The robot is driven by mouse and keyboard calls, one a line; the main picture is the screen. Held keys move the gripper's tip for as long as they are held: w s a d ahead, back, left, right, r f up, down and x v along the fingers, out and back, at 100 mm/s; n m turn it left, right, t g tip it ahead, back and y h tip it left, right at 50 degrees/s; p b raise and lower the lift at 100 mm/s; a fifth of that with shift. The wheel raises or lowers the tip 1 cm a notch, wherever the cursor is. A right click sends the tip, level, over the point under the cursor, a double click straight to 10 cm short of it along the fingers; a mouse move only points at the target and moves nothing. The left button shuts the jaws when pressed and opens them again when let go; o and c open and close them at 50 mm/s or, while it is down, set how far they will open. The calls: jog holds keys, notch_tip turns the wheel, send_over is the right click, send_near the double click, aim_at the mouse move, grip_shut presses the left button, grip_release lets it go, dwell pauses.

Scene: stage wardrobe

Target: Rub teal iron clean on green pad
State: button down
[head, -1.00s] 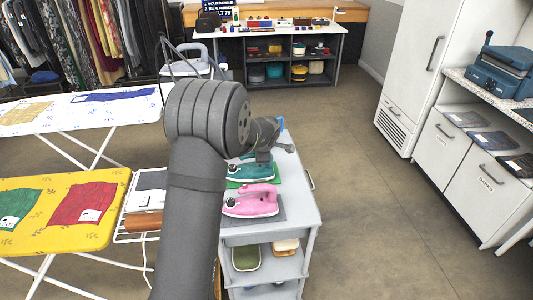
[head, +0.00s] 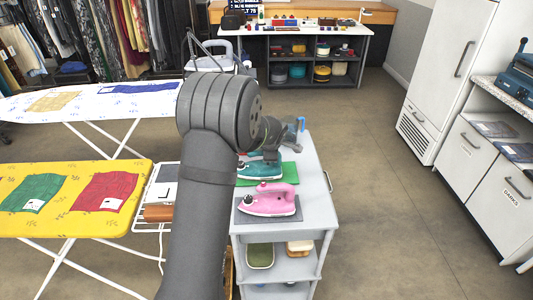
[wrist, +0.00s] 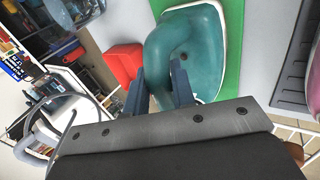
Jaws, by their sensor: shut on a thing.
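The teal iron (head: 262,170) sits on the green pad (head: 290,175) on top of the grey cart. My gripper (head: 270,153) is above the iron from the far side, partly hidden by my own arm. In the wrist view my gripper (wrist: 158,75) has its two fingers on either side of the handle of the teal iron (wrist: 200,45), shut on it. The green pad (wrist: 233,40) shows beside the iron, which looks flat on it or very close; I cannot see its underside.
A pink iron (head: 268,203) sits on a grey pad (head: 290,215) in front of the green pad. A yellow ironing board (head: 65,170) stands to the left. A red object (wrist: 123,62) is close to the iron in the wrist view. The floor right of the cart is clear.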

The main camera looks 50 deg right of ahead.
jog(key=shift+s+d, duration=2.3)
jog(key=shift+d, duration=0.4)
jog(key=shift+w+a, duration=1.5)
jog(key=shift+w, duration=0.3)
jog(key=shift+w+a, duration=1.45)
jog(key=shift+w, duration=0.3)
jog(key=shift+s+d, duration=2.95)
jog(key=shift+s, duration=0.55)
jog(key=shift+w+a, duration=0.95)
jog(key=shift+a, duration=0.25)
jog(key=shift+w+a, duration=1)
jog(key=shift+a, duration=0.15)
jog(key=shift+w+a, duration=0.95)
jog(key=shift+a, duration=0.25)
jog(key=shift+s+d, duration=0.8)
jog(key=shift+d, duration=0.15)
jog(key=shift+s+d, duration=0.75)
jog(key=shift+d, duration=0.2)
jog(key=shift+r, duration=4.15)
jog(key=shift+w, duration=0.1)
